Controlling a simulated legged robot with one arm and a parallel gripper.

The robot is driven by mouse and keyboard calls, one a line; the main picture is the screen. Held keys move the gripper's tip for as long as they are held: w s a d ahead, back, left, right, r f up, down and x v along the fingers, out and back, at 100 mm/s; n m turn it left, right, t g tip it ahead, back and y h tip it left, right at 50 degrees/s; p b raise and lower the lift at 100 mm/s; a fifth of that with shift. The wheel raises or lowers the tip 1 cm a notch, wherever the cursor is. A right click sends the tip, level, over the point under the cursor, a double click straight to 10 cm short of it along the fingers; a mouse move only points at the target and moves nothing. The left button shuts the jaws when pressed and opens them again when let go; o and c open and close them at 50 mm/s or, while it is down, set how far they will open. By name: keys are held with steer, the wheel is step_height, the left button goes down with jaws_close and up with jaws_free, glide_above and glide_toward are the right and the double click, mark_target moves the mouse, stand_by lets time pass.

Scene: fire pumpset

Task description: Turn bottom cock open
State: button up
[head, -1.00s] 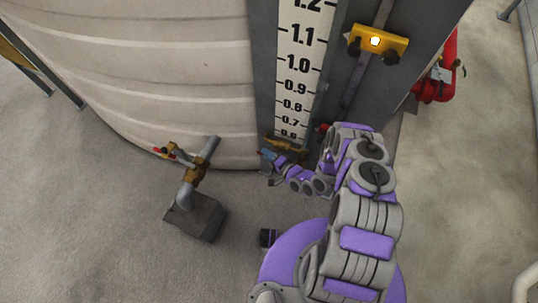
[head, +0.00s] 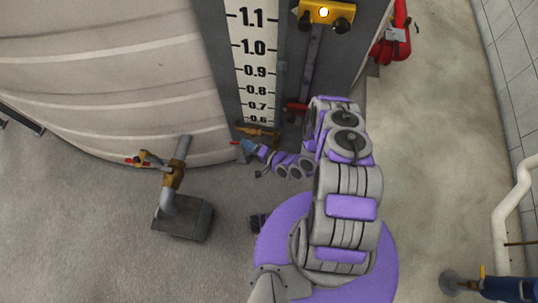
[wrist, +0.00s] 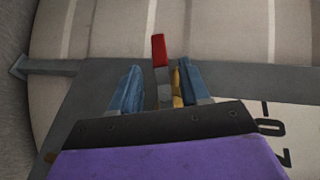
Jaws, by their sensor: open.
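The bottom cock is a brass fitting (head: 259,131) at the foot of the gauge board in the head view. In the wrist view its red-tipped lever (wrist: 159,52) stands up between my fingers, and a bit of brass (wrist: 178,88) shows beside the right finger. My gripper (wrist: 160,88) has two blue fingers, spread apart on either side of the lever. A gap shows between the left finger and the lever; contact on the right is unclear. In the head view my gripper (head: 246,147) is small, just below the brass fitting, and the lever is not clear.
The gauge board (head: 257,60) rises beside the pale tank (head: 110,70). Another valve with a red handle (head: 150,160) sits on a pipe above a dark block (head: 184,220) at left. A yellow bracket (head: 326,13) and red pipe (head: 393,45) are above right.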

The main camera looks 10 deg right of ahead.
steer(key=p+v, duration=0.1)
steer(key=v, duration=1.2)
steer(key=shift+s+d, duration=0.15)
steer(key=shift+d, duration=0.1)
steer(key=shift+c, duration=0.4)
